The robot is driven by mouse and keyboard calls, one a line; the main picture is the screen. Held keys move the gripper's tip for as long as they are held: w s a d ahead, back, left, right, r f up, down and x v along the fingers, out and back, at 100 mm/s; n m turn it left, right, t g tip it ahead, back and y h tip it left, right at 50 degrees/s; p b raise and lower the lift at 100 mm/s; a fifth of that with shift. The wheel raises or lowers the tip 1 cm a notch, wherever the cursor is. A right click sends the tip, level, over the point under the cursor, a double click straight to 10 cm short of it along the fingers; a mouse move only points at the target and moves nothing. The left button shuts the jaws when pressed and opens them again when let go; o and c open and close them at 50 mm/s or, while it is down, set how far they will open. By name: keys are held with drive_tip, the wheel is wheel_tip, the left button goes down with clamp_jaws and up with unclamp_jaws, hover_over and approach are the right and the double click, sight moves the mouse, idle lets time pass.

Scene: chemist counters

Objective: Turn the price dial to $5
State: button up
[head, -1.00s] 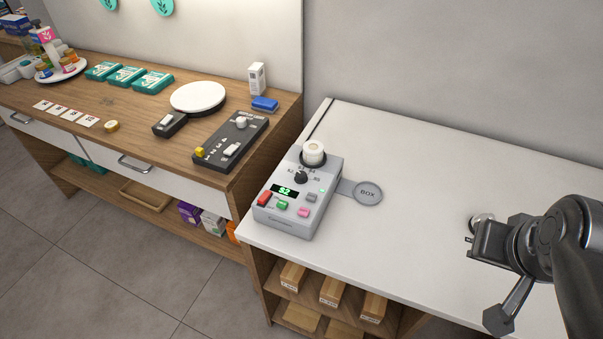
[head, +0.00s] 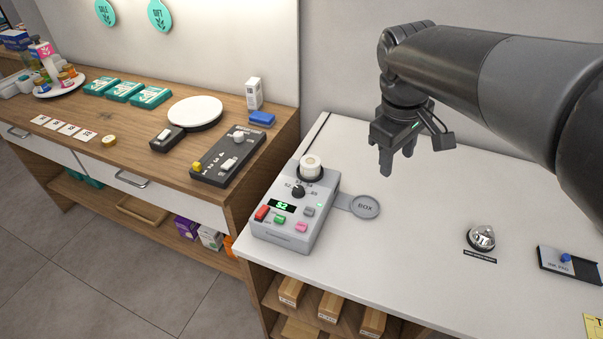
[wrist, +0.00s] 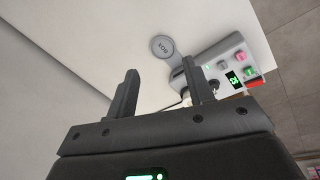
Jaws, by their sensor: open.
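The grey price machine (head: 283,240) stands at the left end of the white counter. Its black price dial (head: 298,192) sits above the green display (head: 282,206), which appears to read $2; price marks ring the dial. A white roll (head: 311,166) stands behind the dial. My gripper (head: 398,163) is open and empty, pointing down, above the counter to the right of and apart from the machine. In the wrist view the machine (wrist: 222,62) shows beyond the right finger, with the dial (wrist: 213,87) partly hidden by that finger.
A flat round BOX plate (head: 366,207) juts from the machine's right side. A bell (head: 481,238) and an ink pad tray (head: 570,265) lie farther right. A wooden counter with a black switch panel (head: 228,157) is at left. The middle of the white counter is clear.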

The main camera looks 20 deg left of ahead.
drive_tip(key=w+a+f+n+h, duration=0.1)
drive_tip(key=a+f+n, duration=0.15)
drive_tip(key=a, duration=0.45)
drive_tip(key=w+a+f+n, duration=0.1)
drive_tip(key=w+a+n, duration=0.15)
drive_tip(key=a, duration=0.45)
drive_tip(key=n+h, duration=0.2)
drive_tip(key=n, duration=0.3)
approach(297, 188)
drive_tip(key=shift+g, duration=0.3)
drive_tip(key=x, duration=0.8)
drive_tip(key=shift+w, duration=0.25)
drive_tip(key=shift+c, duration=0.2)
drive_tip(key=c, duration=1)
